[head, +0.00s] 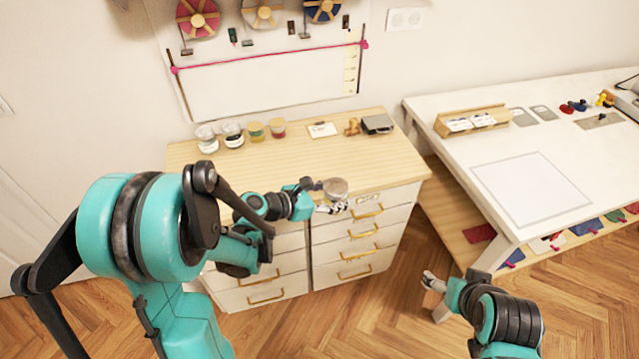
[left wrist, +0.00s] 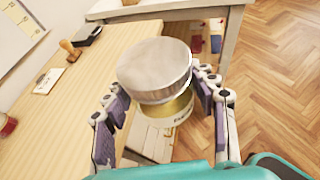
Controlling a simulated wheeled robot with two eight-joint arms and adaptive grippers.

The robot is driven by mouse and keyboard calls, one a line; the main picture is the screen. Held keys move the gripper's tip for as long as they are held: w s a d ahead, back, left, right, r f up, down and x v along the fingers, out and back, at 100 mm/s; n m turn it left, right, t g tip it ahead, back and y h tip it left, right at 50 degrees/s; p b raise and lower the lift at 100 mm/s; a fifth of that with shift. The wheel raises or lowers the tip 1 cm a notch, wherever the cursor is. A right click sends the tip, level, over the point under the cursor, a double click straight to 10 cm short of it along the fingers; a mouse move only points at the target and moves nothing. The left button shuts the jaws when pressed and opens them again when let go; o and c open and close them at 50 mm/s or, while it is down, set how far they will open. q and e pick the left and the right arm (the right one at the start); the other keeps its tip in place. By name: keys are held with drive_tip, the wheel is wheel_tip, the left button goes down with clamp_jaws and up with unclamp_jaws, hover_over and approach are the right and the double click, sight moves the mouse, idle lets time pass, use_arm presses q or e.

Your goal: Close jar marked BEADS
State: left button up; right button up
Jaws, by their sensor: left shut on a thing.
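My left gripper (head: 327,200) is shut on a small jar, with a finger on each side of it. In the left wrist view, the jar (left wrist: 172,112) has a gold-coloured body and a pale label, whose text is too small to read surely. A wide grey lid (left wrist: 155,66) covers its top; I cannot tell whether it is fully seated. In the head view, the grey lid (head: 335,186) shows at the front edge of the cabinet top. The left gripper also shows in the left wrist view (left wrist: 165,105). My right gripper (head: 433,283) is low, away from the cabinet.
Several jars (head: 232,134) stand in a row at the back left of the wooden cabinet top (head: 300,160). A card (head: 322,130), a stamp (head: 352,127) and a dark box (head: 378,124) lie at the back right. A white table (head: 450,150) stands to the right.

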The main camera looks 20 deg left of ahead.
use_arm(q)
drive_tip(key=w+d+f+m+g+h, duration=0.1)
drive_tip(key=d+f+m+g+h, duration=0.3)
drive_tip(key=d+m+g, duration=0.3)
drive_tip(key=d+f, duration=0.1)
drive_tip(key=d, duration=0.2)
drive_tip(key=shift+w+f+m+g, duration=0.2)
drive_tip(key=shift+f+m+g, duration=0.1)
drive_tip(key=shift+g, duration=0.1)
drive_tip(key=shift+a, duration=0.1)
clamp_jaws()
use_arm(e)
drive_tip(key=shift+c, duration=0.6)
drive_tip(key=w+a+r+n+g, duration=0.3)
drive_tip(key=w+a+r+n, duration=0.3)
drive_tip(key=w+a+n, duration=0.35)
drive_tip(key=w+a+f+n+g, duration=0.2)
drive_tip(key=w+a+n+g, duration=0.2)
drive_tip(key=w+a+n, duration=0.5)
drive_tip(key=shift+w+a+n, duration=0.35)
drive_tip(key=shift+w+n, duration=0.3)
drive_tip(key=shift+w, duration=0.55)
